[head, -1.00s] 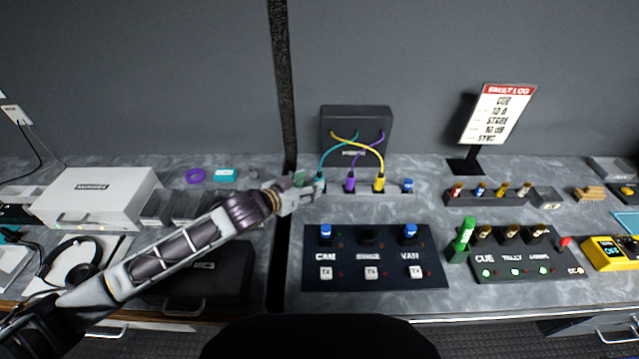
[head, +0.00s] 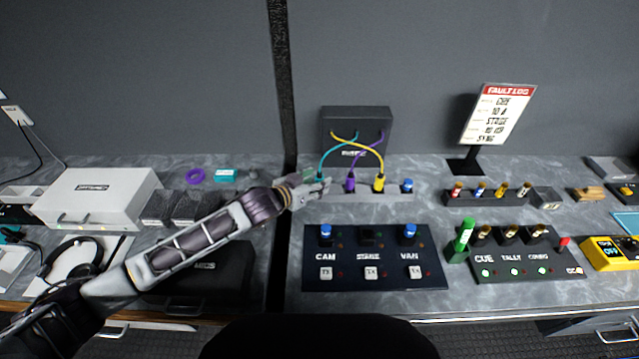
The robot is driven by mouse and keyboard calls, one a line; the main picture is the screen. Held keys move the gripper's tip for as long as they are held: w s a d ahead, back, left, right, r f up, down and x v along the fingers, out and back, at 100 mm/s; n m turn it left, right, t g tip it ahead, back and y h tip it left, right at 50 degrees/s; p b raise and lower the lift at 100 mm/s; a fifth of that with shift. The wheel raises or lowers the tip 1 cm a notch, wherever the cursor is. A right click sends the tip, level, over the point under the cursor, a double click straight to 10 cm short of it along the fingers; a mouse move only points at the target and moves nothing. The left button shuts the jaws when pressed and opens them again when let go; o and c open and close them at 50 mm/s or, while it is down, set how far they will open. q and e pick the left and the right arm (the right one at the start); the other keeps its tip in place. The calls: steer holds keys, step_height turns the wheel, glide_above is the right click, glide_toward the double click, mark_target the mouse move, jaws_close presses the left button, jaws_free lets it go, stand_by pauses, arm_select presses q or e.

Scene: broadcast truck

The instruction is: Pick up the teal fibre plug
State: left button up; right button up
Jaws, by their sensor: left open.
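The teal fibre plug stands at the left end of the grey plug rack, mostly hidden behind my left gripper. Its teal cable (head: 326,156) rises from there to the dark box (head: 357,125) behind. My left gripper (head: 326,186) is open, with its fingertips at the teal plug's place. I cannot tell whether they touch it. The purple plug (head: 350,183) and the yellow plug (head: 379,183) stand in the rack (head: 394,194) just to the right, and a blue plug (head: 407,185) stands at its right end. My right gripper is not in view.
A black panel (head: 375,270) marked CAM, STAGE and VAN lies in front of the rack. A white box (head: 98,194) and a headset (head: 70,262) are at the left. The FAULT LOG sign (head: 497,115) stands at the back right.

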arm_select(q)
steer(key=shift+x, duration=1.2)
jaws_close()
steer(key=shift+r, duration=5)
